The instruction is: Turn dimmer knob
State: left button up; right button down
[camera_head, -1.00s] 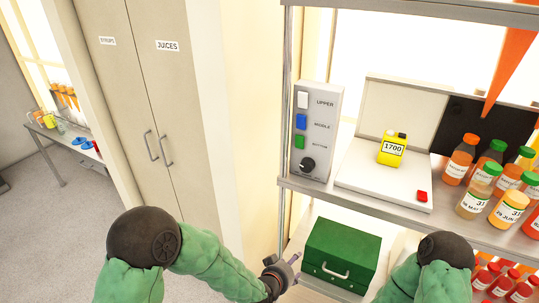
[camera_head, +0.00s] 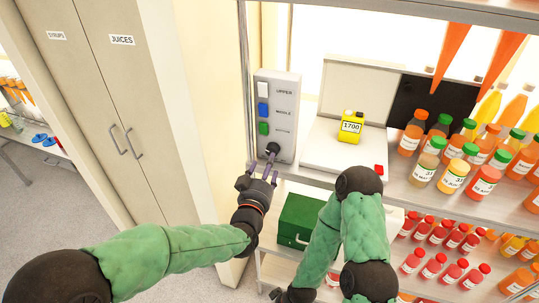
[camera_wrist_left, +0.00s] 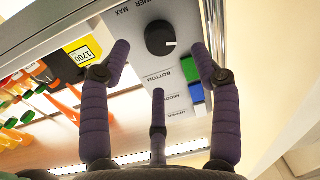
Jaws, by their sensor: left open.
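The dimmer knob (camera_head: 273,148) is a round black knob at the bottom of a grey switch panel (camera_head: 285,96). In the left wrist view the knob (camera_wrist_left: 160,40) shows a white pointer mark, with "MAX" printed near it. My left gripper (camera_head: 263,172) is just in front of and below the knob in the head view. In the left wrist view my left gripper (camera_wrist_left: 160,52) is open, its purple fingers spread, with the knob between the two upper fingertips. Contact cannot be told. My right gripper (camera_head: 292,295) is low at the bottom edge, partly cut off.
White, blue and green switches sit above the knob. A scale (camera_head: 335,158) with a yellow container (camera_head: 351,127) stands right of the panel. Several juice bottles fill the shelves at right. A green box (camera_head: 295,218) is on the lower shelf, below my left gripper.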

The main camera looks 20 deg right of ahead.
aim_at(272, 150)
pick_arm(q)
jog(key=shift+x, duration=2.95)
jog(key=shift+s, duration=0.1)
jog(key=shift+c, duration=0.3)
